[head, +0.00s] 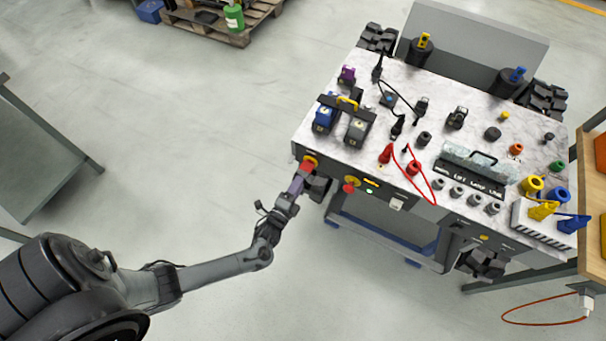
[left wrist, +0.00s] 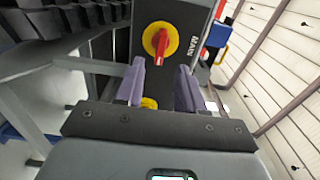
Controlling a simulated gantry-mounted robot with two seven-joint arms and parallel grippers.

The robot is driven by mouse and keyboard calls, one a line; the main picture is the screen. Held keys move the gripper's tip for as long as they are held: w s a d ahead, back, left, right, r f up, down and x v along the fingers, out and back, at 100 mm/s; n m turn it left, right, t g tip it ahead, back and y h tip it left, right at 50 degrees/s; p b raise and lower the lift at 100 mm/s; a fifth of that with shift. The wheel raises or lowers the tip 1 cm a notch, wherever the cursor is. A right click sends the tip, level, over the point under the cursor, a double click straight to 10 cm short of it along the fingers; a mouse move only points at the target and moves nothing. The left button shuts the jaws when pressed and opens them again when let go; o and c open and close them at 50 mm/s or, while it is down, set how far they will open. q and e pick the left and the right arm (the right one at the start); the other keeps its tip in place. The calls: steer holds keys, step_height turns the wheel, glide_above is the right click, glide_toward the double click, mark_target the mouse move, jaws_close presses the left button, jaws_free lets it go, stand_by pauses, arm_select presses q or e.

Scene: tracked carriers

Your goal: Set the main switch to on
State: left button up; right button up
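The main switch (head: 309,163) is a red handle on a yellow disc, on the front panel of the carrier near its left corner. In the left wrist view the switch (left wrist: 160,42) is seen face-on beside a "MAIN" label, its red handle roughly along the picture's vertical. My left gripper (head: 301,183) is just in front of the panel, close to the switch. In the left wrist view its two purple-grey fingers (left wrist: 159,82) are apart, with nothing held between them. The switch appears beyond the fingertips; contact cannot be told. My right gripper is not in view.
A red button on yellow (head: 349,186) sits right of the switch on the same panel. The carrier's marble top (head: 325,145) holds batteries, plugs, a red cable and several knobs. A wooden bench stands at the right, a pallet at the back.

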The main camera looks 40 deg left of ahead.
arm_select(q)
steer(key=v, duration=0.3)
steer(key=shift+s, duration=0.15)
stand_by(0.4)
